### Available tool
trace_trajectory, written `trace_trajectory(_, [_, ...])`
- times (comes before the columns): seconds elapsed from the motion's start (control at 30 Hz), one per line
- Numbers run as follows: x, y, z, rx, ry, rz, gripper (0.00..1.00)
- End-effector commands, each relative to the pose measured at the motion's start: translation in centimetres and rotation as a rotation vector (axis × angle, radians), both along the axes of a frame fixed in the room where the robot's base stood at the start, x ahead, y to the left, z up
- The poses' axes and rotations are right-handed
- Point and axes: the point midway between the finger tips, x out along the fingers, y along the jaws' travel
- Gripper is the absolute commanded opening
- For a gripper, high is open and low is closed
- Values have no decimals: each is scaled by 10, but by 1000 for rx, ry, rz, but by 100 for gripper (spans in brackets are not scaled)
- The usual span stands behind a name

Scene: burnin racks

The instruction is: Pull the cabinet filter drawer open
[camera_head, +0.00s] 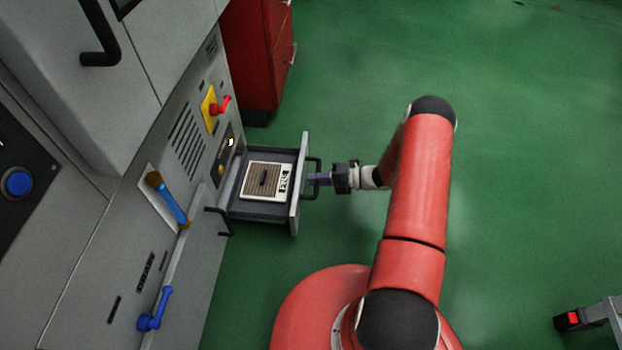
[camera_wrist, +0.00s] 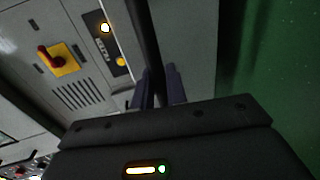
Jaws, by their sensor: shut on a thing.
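The cabinet filter drawer (camera_head: 297,190) stands out from the grey cabinet front in the head view, with its inside showing. A filter (camera_head: 262,183) with a brown pleated face, a dark handle and a white label lies in it. A dark bar handle (camera_head: 317,165) is on the drawer's front panel. My gripper (camera_head: 318,179) is at this handle, shut on it. In the wrist view the handle (camera_wrist: 143,40) runs between my two fingers (camera_wrist: 161,88). The exact contact at the fingertips is partly hidden.
The grey cabinet (camera_head: 110,215) carries a red switch on a yellow plate (camera_head: 211,108), a blue lever (camera_head: 153,312) and a blue-handled tool or bar (camera_head: 168,202). A red cabinet (camera_head: 255,60) stands behind the drawer. The green floor (camera_head: 520,150) to the right is mostly clear.

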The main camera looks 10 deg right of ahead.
Motion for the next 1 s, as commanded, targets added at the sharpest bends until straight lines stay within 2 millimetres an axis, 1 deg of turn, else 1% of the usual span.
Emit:
trace_trajectory(0.27, [0, -1, 0, -2, 0, -1, 0])
trace_trajectory(0.3, [0, -1, 0, -2, 0, -1, 16])
trace_trajectory(0.43, [0, -1, 0, -1, -1, -1, 33])
trace_trajectory(0.67, [0, -1, 0, -1, -1, -1, 33])
trace_trajectory(0.77, [-1, -4, 1, -1, -1, -2, 33])
trace_trajectory(0.87, [-4, -15, 4, -2, -2, -3, 33])
trace_trajectory(1.0, [-13, -38, 8, -2, -1, -4, 33])
